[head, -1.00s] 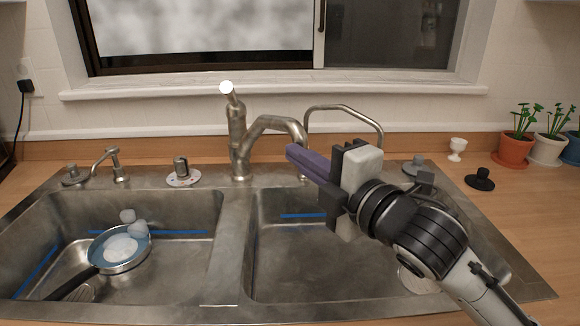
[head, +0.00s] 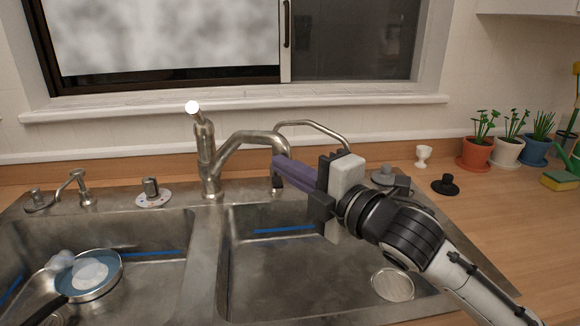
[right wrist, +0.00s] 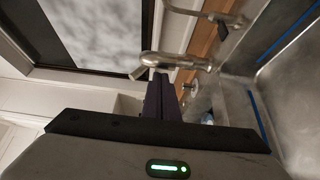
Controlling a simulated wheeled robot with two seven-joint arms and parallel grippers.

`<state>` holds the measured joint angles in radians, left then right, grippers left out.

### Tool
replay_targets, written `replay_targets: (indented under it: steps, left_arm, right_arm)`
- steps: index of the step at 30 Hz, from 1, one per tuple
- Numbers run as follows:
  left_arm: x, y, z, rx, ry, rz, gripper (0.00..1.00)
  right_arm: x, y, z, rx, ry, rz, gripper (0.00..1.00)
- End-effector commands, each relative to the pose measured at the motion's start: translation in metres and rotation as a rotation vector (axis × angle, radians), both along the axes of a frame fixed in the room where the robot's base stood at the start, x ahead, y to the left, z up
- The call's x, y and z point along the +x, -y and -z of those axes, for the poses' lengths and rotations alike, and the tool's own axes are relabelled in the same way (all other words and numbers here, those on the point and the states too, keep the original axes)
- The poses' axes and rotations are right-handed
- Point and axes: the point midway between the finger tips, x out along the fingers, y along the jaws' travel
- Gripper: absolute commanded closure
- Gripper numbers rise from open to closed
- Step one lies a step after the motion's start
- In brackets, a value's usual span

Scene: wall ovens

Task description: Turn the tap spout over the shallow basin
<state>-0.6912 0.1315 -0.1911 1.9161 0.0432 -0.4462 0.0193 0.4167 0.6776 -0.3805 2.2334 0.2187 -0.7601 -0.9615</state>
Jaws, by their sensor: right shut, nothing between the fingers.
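The metal tap (head: 209,160) stands behind the divider between two steel basins. Its spout (head: 250,138) arches to the right, with its outlet end at the rear edge of the right basin (head: 285,270). The left basin (head: 140,265) holds a pan; I cannot tell which basin is the shallow one. My right gripper (head: 277,167) is shut and empty, its purple fingers by the spout's outlet end and partly hiding it. In the right wrist view the fingers (right wrist: 160,80) reach up to the spout (right wrist: 180,61); contact is not clear. My left gripper is out of view.
A pan (head: 95,275) lies in the left basin. A thin looped pipe (head: 325,128) rises behind the spout. A small side tap (head: 78,185) stands at the left rear. A white cup (head: 423,156), a black stopper (head: 445,184) and potted plants (head: 476,153) stand on the right counter.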

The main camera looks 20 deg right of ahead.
Motion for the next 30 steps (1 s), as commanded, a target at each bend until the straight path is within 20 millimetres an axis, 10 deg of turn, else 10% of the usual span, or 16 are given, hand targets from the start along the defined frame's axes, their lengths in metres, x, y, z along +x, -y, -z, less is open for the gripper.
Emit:
replay_targets:
  steps: [13, 20, 30]
  left_arm:
    - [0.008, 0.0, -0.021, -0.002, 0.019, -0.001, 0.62]
    - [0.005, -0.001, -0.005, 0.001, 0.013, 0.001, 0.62]
    - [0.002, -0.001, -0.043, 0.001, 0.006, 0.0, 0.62]
  right_arm:
    - [-0.021, -0.035, -0.004, 0.004, 0.0, -0.008, 1.0]
    - [-0.062, -0.007, 0.003, -0.007, -0.002, -0.002, 1.0]
    - [-0.091, 0.01, -0.005, 0.005, -0.006, 0.001, 1.0]
